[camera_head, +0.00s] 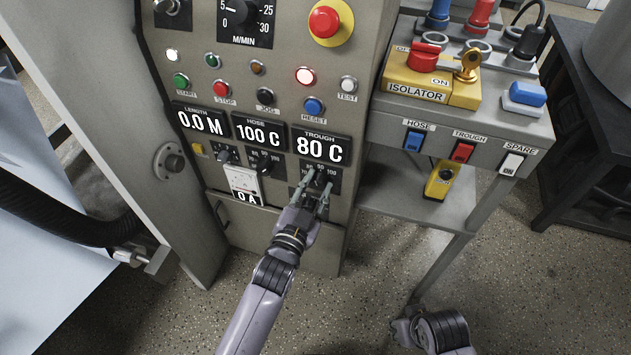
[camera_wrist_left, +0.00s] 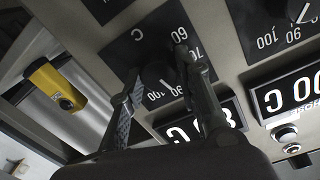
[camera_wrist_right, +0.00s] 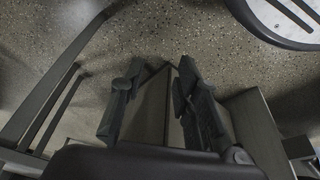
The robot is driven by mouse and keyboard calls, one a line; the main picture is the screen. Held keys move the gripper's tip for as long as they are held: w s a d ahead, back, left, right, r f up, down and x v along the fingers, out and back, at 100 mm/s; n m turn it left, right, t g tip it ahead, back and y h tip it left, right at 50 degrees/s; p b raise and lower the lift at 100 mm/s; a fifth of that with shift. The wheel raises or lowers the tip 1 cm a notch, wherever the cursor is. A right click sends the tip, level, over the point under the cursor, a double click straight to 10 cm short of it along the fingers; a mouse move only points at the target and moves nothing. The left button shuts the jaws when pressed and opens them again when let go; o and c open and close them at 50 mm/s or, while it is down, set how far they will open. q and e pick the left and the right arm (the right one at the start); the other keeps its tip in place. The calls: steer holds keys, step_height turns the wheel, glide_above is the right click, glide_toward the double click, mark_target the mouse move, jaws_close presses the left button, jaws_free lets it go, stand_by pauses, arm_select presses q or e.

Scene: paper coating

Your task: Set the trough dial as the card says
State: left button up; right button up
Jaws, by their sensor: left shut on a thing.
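The trough dial (camera_head: 318,181) is a small black knob on a plate marked with numbers, below the TROUGH display (camera_head: 322,147), which reads 80 C. My left gripper (camera_head: 314,196) is shut on this dial, with one finger on each side. In the left wrist view the dial (camera_wrist_left: 158,76) sits between the fingertips, and the fingers hide part of its scale. Its exact pointer direction is hard to tell. I cannot make out the card in these frames. My right gripper (camera_wrist_right: 155,85) is open and empty above the floor, away from the panel.
The hose dial (camera_head: 266,162) is close by on the left, under its 100 C display (camera_head: 259,132). A meter (camera_head: 243,182) reads 0 A. On the right are a yellow isolator (camera_head: 432,84) and rocker switches marked HOSE, TROUGH (camera_head: 463,152) and SPARE. A black hose (camera_head: 60,215) runs at left.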

arm_select(q)
steer(key=shift+m+p, duration=0.65)
steer(key=shift+m, duration=0.75)
arm_select(e)
step_height(320, 180, down, 6)
steer(key=shift+s, duration=0.45)
arm_select(q)
steer(key=o, duration=1.1)
steer(key=shift+o, duration=0.2)
steer(key=shift+s, duration=0.1)
steer(key=v, duration=1.1)
steer(key=shift+s+a, duration=0.2)
steer(key=shift+s, duration=0.15)
steer(key=shift+r, duration=0.1)
